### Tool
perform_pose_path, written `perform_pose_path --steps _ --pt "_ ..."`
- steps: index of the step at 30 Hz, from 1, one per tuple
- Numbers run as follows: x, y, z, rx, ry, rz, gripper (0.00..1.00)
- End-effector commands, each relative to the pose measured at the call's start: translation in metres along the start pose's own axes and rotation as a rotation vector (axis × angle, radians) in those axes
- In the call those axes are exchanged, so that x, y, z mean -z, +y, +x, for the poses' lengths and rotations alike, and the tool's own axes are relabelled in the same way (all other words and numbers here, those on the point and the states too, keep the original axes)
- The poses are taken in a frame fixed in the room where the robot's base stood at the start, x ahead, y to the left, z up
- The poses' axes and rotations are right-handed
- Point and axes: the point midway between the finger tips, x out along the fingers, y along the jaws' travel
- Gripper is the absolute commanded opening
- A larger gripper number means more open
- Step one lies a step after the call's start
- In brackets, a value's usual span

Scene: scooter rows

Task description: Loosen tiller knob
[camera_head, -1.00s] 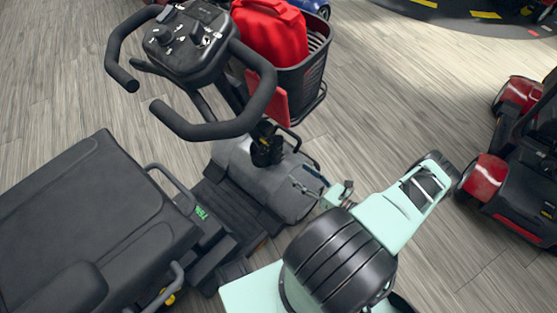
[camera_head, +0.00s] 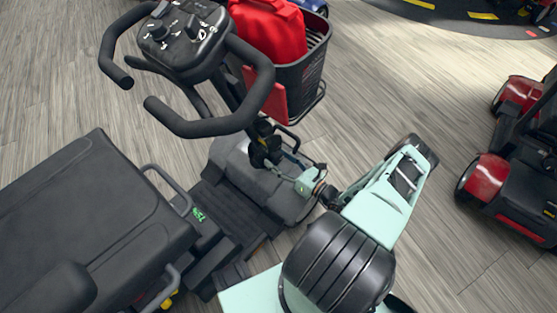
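The scooter's tiller (camera_head: 232,92) rises from the front of the footwell, with a dark control head (camera_head: 183,38) and looped black handlebars (camera_head: 225,122) on top. A black joint with a small yellow mark (camera_head: 264,143) sits low on the tiller. The tiller knob cannot be told apart clearly there. My mint arm comes in from the lower right. My gripper (camera_head: 278,165) is at the right of that joint, very close to it. Whether it touches is unclear. Its fingers are small and dark against the dark parts, so I cannot tell their opening.
A black basket (camera_head: 305,75) with a red container (camera_head: 268,30) hangs on the tiller's far side, above my gripper. The scooter's black seat (camera_head: 95,215) fills the lower left. Another red scooter (camera_head: 490,180) stands at the right. Wood-look floor lies open between.

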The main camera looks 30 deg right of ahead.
Motion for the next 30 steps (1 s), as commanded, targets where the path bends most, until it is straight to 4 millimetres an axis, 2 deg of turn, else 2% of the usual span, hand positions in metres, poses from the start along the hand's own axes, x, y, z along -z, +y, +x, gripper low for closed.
perform_pose_path --steps 2,11,21,30 --pt "0.0000 0.0000 -0.0002 0.000 0.000 0.000 0.48" --pt "0.0002 -0.0001 -0.0005 0.000 0.000 0.000 0.15" --pt "0.0003 -0.0001 -0.0008 0.000 0.001 -0.049 0.14" --pt "0.0001 -0.0002 -0.0011 0.001 0.001 -0.252 0.14"
